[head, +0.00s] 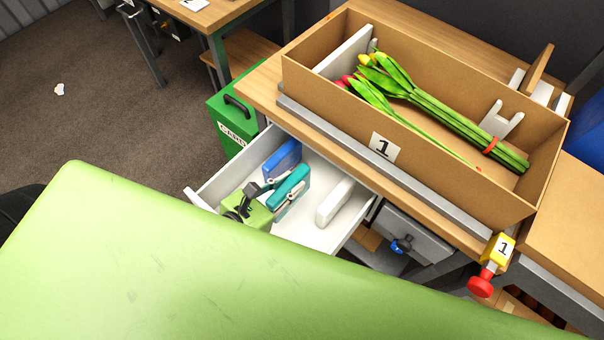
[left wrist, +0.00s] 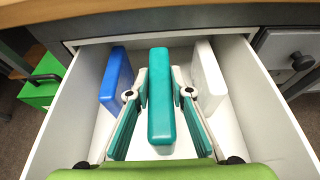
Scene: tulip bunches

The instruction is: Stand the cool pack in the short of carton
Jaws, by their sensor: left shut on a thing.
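Three slab-like packs stand on edge in an open white drawer (head: 207,193): a blue one (head: 281,159), a teal one (head: 291,192) and a white one (head: 335,202). My left gripper (head: 279,188) is down in the drawer, shut on the teal pack. In the left wrist view its fingers lie along both sides of the teal pack (left wrist: 160,95), with the blue pack (left wrist: 116,78) to the left and the white pack (left wrist: 208,72) to the right. The open brown carton (head: 430,154) on the bench holds tulips (head: 440,105) between white end dividers (head: 345,52). My right gripper is not in view.
A grey rail runs along the bench front (head: 385,165), above the drawer. A yellow block with a red knob (head: 490,265) hangs at the carton's right corner. A green bin (head: 232,125) stands left of the bench. A closed drawer (left wrist: 290,50) is to the right.

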